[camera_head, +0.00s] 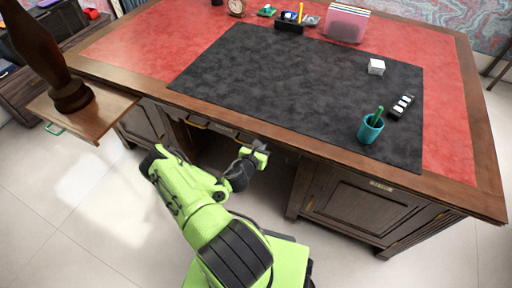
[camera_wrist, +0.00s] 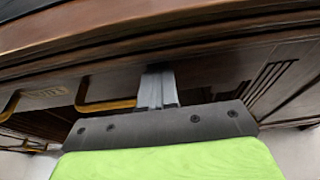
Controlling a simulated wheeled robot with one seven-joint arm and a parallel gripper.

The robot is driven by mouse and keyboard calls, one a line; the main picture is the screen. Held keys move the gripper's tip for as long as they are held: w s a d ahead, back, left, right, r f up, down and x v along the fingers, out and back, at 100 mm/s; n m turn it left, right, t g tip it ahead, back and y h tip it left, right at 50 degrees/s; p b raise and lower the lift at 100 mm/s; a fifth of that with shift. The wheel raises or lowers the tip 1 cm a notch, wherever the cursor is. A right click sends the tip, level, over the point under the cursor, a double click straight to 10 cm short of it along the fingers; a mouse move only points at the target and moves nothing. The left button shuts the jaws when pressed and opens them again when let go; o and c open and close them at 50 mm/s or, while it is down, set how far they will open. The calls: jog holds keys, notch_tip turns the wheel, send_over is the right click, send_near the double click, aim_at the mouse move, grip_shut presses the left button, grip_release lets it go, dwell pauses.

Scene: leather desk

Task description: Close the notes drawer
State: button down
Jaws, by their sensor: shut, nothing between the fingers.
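A dark wooden drawer front (camera_head: 215,129) with brass pulls runs under the desk's front edge. In the wrist view a brass handle (camera_wrist: 105,105) and a small label plate (camera_wrist: 47,92) show left of my fingers. The plate's lettering is too small to read, so I cannot tell for sure which front is the notes drawer, or how far it stands out. My gripper (camera_head: 260,153) is in front of the desk, just below its edge. In the wrist view its fingers (camera_wrist: 158,88) are together and empty, pointing at the dark wood; I cannot tell whether they touch it.
A teal cup (camera_head: 370,130) stands on the black mat (camera_head: 260,85). A cabinet door (camera_head: 355,200) is at right. Floor is clear at left.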

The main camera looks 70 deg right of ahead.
jog(key=shift+s, duration=0.1)
jog(key=shift+s+d+r, duration=0.1)
jog(key=shift+d+r, duration=0.05)
jog(key=shift+d, duration=0.75)
jog(key=shift+d+r, duration=0.1)
